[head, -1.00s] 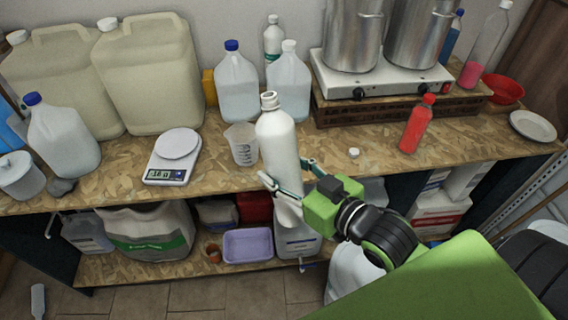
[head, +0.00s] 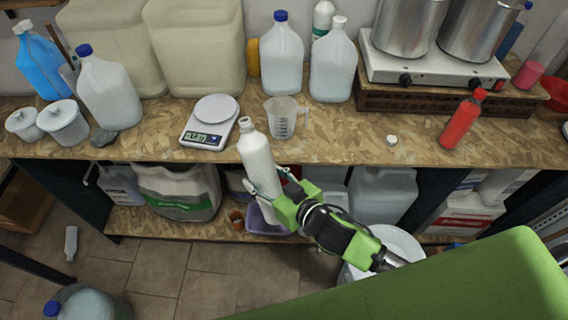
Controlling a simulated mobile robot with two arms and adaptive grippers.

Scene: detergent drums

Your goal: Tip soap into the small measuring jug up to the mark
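The small measuring jug (head: 284,117) is clear with dark marks on its side and stands on the chipboard bench; I cannot make out a soap level in it. My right gripper (head: 266,190) is shut on a white soap bottle (head: 258,160) around its lower half. The bottle is uncapped and leans slightly left, mouth up. It is held at the bench's front edge, left of and nearer than the jug, apart from it. A small white cap (head: 391,140) lies on the bench to the right. My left gripper is not in view.
A kitchen scale (head: 210,122) stands left of the jug. Clear jugs (head: 281,60) stand behind it, with a hotplate (head: 432,68) and pots at back right. A red bottle (head: 461,118) stands at right. The bench between jug and red bottle is mostly clear.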

